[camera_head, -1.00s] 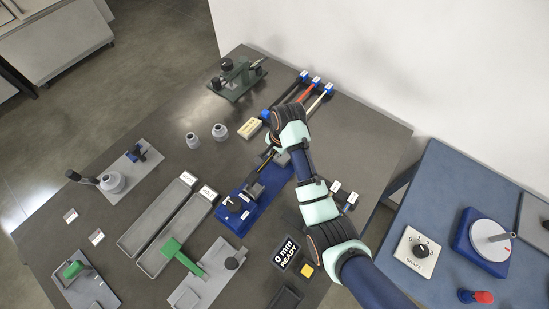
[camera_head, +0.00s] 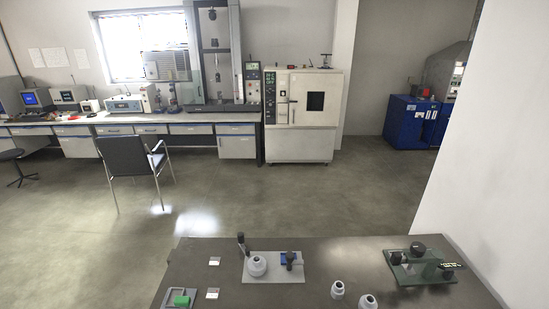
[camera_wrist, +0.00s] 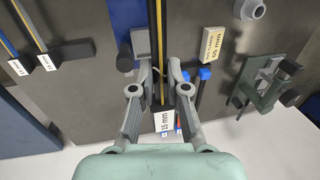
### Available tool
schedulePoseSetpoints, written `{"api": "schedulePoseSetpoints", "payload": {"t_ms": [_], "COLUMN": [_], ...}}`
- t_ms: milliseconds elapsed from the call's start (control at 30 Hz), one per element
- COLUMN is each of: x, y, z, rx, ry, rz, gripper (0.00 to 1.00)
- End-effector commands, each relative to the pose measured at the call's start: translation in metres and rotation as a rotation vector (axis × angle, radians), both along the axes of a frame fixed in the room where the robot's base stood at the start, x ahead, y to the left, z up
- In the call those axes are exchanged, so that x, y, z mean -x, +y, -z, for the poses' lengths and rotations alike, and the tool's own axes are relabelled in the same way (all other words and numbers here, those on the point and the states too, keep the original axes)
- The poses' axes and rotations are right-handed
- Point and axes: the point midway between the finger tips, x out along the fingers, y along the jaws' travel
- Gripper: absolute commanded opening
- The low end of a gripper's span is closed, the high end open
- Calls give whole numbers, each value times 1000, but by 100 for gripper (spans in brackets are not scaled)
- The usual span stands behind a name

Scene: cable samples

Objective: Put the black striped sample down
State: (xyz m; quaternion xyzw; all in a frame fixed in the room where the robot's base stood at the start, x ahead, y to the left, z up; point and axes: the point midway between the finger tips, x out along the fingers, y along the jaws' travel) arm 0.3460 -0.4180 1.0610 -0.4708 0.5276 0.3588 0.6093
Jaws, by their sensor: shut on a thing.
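In the wrist view, a black sample with a yellow stripe (camera_wrist: 158,30) runs lengthwise between the fingers of my gripper (camera_wrist: 161,72). My gripper is shut on it. The sample's far end runs out at the top edge of the picture. A white label reading 15 mm (camera_wrist: 165,122) shows between the fingers, below the sample's near end. A blue base (camera_wrist: 128,14) with a grey block (camera_wrist: 141,42) lies just left of the sample. Whether the sample touches the block or base cannot be told. The head view shows neither my gripper nor the sample.
Two samples (camera_wrist: 28,25) with dark holders and white tags lie at left. A cream labelled block (camera_wrist: 212,43), blue rack ends (camera_wrist: 205,73) and a green fixture (camera_wrist: 265,88) stand right of my gripper.

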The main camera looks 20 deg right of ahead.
Motion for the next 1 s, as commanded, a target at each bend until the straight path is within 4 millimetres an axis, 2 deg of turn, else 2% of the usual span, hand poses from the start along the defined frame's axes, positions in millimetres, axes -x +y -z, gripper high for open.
{"api": "schedulePoseSetpoints", "payload": {"t_ms": [67, 167, 267, 367, 467, 600, 700, 800, 1000], "x": [-3, -18, -45, -80, -117, -165, -189, -204, -217], "y": [2, 13, 36, 71, 115, 194, 250, 296, 363], "z": [0, 1, 3, 5, 7, 11, 14, 16, 18], "rx": [0, 0, 0, 1, 3, 3, 4, 4, 3], "ry": [0, 4, 9, 17, 23, 26, 26, 22, 12], "rz": [-11, -82, -219, -408, -628, -984, -1218, -1404, -1667], "gripper": [0, 0, 0, 0, 0, 0, 0, 0, 0]}}
